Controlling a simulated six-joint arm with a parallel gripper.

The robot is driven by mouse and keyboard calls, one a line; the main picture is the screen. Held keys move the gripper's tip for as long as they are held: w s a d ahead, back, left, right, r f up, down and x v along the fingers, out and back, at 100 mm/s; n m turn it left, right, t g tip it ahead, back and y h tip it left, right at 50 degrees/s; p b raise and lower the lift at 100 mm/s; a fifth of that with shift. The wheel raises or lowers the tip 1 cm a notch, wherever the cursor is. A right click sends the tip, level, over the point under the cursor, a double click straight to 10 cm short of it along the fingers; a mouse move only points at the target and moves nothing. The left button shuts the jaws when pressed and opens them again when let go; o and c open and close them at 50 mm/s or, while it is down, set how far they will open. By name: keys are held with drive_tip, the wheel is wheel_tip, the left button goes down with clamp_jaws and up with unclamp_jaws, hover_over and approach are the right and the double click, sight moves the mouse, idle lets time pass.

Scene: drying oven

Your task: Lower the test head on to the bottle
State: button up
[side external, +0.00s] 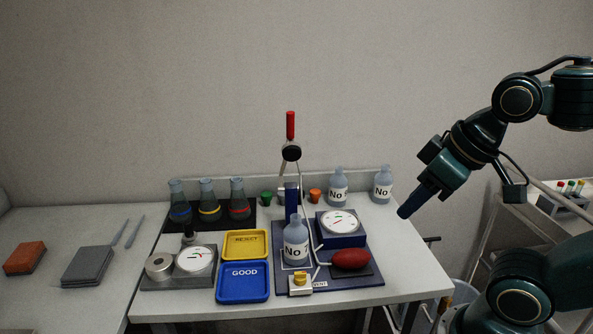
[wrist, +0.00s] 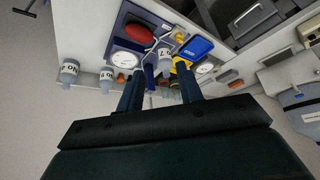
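A bottle (side external: 296,243) marked "No" stands upright on the dark blue base of the test stand (side external: 361,273). Behind it rises a blue post (side external: 292,196) with grey links, a black pivot (side external: 291,153) and a red lever handle (side external: 290,125) pointing straight up. I cannot clearly make out the test head itself. The bottle also shows in the wrist view (wrist: 165,52), between and beyond my fingertips. My gripper (side external: 406,211) is in the air to the right of the stand, well apart from lever and bottle. In the wrist view its fingers (wrist: 158,82) are spread with nothing held.
On the stand are a dial gauge (side external: 340,222), a red bulb (side external: 351,259) and a yellow knob (side external: 300,280). Yellow (side external: 245,244) and blue (side external: 243,281) trays lie left of it. Two bottles (side external: 338,188) (side external: 382,185) stand behind right; flasks (side external: 207,200) stand back left.

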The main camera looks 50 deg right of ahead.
drive_tip(key=shift+o, duration=0.4)
drive_tip(key=w+a+n+t+y, duration=0.2)
drive_tip(key=w+n+t, duration=0.1)
drive_tip(key=w, duration=0.7)
drive_tip(key=w+a+n+t+y, duration=0.2)
drive_tip(key=w+n+y, duration=0.1)
drive_tip(key=w, duration=0.6)
drive_tip(key=m+t+h, duration=0.5)
drive_tip(key=t, duration=0.2)
approach(293, 133)
drive_tip(key=w, duration=0.3)
drive_tip(key=shift+w+d+f, duration=0.1)
drive_tip(key=shift+w+f, duration=0.1)
drive_tip(key=shift+w, duration=0.15)
drive_tip(key=shift+w, duration=3.6)
clamp_jaws()
